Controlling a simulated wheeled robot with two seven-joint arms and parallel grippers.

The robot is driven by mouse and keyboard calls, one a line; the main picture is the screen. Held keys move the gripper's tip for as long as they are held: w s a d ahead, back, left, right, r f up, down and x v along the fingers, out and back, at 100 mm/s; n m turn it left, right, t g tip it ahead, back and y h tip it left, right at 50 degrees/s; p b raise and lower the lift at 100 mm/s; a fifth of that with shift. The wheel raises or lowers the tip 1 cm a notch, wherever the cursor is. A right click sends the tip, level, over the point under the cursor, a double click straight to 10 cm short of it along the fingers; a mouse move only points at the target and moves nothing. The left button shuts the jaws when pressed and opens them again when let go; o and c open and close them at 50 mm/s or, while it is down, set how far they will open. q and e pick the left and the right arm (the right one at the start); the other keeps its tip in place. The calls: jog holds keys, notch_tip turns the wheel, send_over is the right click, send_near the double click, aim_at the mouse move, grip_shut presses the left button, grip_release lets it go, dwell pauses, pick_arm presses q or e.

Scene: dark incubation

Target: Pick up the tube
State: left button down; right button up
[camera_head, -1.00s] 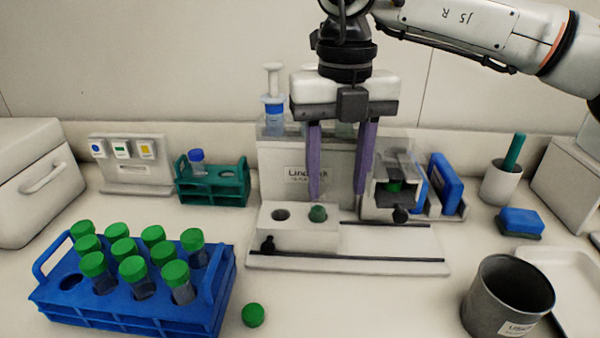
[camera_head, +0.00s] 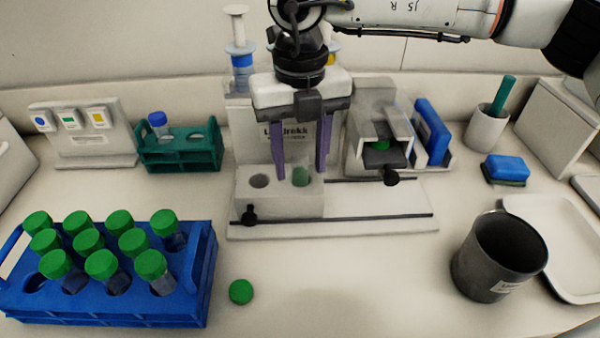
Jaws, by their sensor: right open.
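A greenish tube (camera_head: 301,177) sits in the right hole of the white block (camera_head: 275,205) on the bench device; only its top shows. My right gripper (camera_head: 301,174) is open, pointing down, with its two purple fingers on either side of the tube's top. I cannot tell whether the fingers touch it. The left hole of the block is empty. Several green-capped tubes (camera_head: 103,265) stand in the blue rack (camera_head: 150,310) at front left. One blue-capped tube (camera_head: 158,124) stands in the teal rack (camera_head: 182,158). My left gripper is not in view.
A loose green cap (camera_head: 241,291) lies on the bench. A slide mechanism (camera_head: 380,150) with a black knob stands right of the gripper. A grey metal cup (camera_head: 498,257), a white tray (camera_head: 565,245) and a blue sponge (camera_head: 506,168) are at right.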

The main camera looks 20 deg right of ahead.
jog(key=shift+f, duration=0.65)
jog(key=shift+w, duration=0.1)
grip_shut()
